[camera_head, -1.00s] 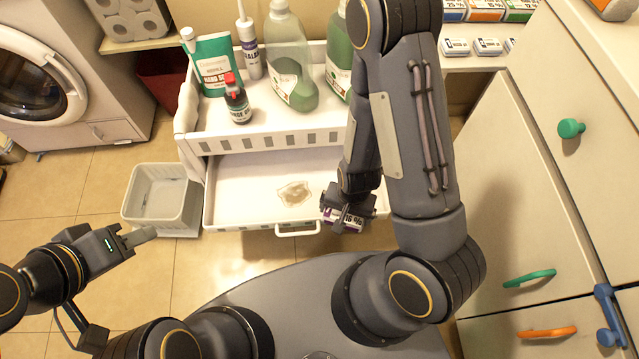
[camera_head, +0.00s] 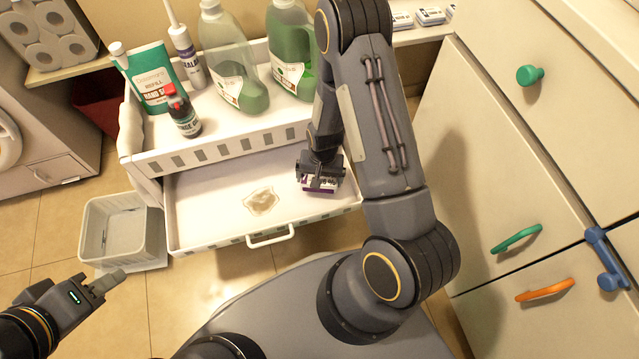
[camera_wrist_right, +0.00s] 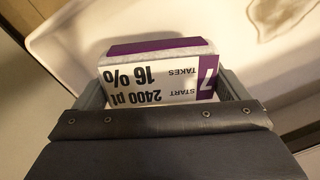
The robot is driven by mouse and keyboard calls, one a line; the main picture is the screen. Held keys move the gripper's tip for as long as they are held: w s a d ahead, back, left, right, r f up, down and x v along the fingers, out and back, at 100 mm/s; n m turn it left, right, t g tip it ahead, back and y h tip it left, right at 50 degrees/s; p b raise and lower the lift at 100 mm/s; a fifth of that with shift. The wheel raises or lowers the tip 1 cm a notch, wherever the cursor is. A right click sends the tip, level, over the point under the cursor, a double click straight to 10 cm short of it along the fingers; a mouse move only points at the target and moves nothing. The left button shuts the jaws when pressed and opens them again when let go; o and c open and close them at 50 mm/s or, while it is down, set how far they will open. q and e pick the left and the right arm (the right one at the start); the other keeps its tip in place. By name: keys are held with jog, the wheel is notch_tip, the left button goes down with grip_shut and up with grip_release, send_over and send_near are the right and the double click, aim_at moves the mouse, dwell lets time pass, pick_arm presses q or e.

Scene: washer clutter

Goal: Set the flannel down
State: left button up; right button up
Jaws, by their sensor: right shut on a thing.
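The flannel (camera_wrist_right: 160,72) is a white, purple-banded block with printed text. My right gripper (camera_head: 320,183) is shut on it, and one jaw shows on each side of it in the right wrist view. In the head view the flannel (camera_head: 319,186) is mostly covered by the gripper, over the right part of the pulled-out white drawer (camera_head: 215,215). I cannot tell whether it touches the drawer floor. My left gripper (camera_head: 108,282) is at the lower left, away from the drawer, with no object visible at its tips; its opening is unclear.
A brownish wet-looking patch (camera_head: 262,201) lies on the drawer floor. The shelf above holds a green pouch (camera_head: 152,80), a dark red-capped bottle (camera_head: 184,115) and large green bottles (camera_head: 232,60). A grey bin (camera_head: 120,228) stands left of the drawer. Cabinets (camera_head: 520,150) stand at right.

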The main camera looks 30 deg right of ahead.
jog(key=shift+f+b, duration=0.45)
jog(key=shift+f, duration=1.15)
jog(key=shift+f, duration=0.1)
jog(key=o, duration=0.5)
jog(key=shift+f, duration=0.1)
jog(key=shift+o, duration=0.7)
jog(key=shift+r, duration=0.3)
jog(key=r+p, duration=0.1)
jog(key=r, duration=0.2)
jog(key=r+p, duration=0.2)
jog(key=r, duration=0.2)
jog(key=r+p, duration=0.1)
jog(key=r, duration=0.2)
jog(key=shift+s+d+r, duration=0.15)
jog(key=shift+d+r, duration=0.1)
jog(key=shift+r, duration=0.1)
jog(key=shift+r+p, duration=0.4)
jog(key=shift+r, duration=0.25)
jog(key=s+a+r+n+t+y, duration=0.15)
jog(key=s+r, duration=0.25)
jog(key=r, duration=0.8)
jog(key=s+a+r+n+t+y, duration=0.15)
jog(key=s+r, duration=0.25)
jog(key=r, duration=0.8)
jog(key=s+a+r+n+t, duration=0.2)
jog(key=s+r, duration=0.3)
jog(key=s, duration=0.3)
jog(key=shift+s+n, duration=0.3)
jog(key=shift+s, duration=0.05)
